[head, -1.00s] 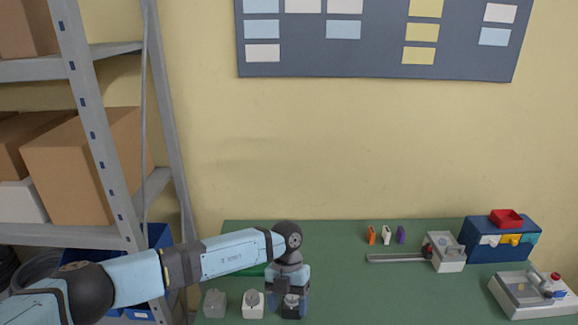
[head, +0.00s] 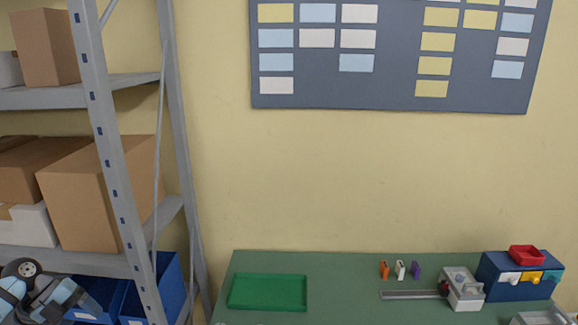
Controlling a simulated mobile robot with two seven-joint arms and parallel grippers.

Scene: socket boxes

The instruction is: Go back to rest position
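My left arm is folded in the lower left corner, in front of the shelf. Its gripper end (head: 75,299) shows small and partly cut off there, away from the table. I cannot tell whether it is open or shut. My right gripper is out of view. The green table (head: 345,268) is at the bottom, with no arm over it. The socket boxes at the table's front are almost wholly below the picture's lower edge.
A green tray (head: 268,307) lies on the table's left. Orange, white and purple pieces (head: 400,270), a grey fixture with a rail (head: 463,290) and a blue bin box (head: 518,281) with a red tray (head: 526,255) stand rightward. A metal shelf (head: 120,200) with cartons stands left.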

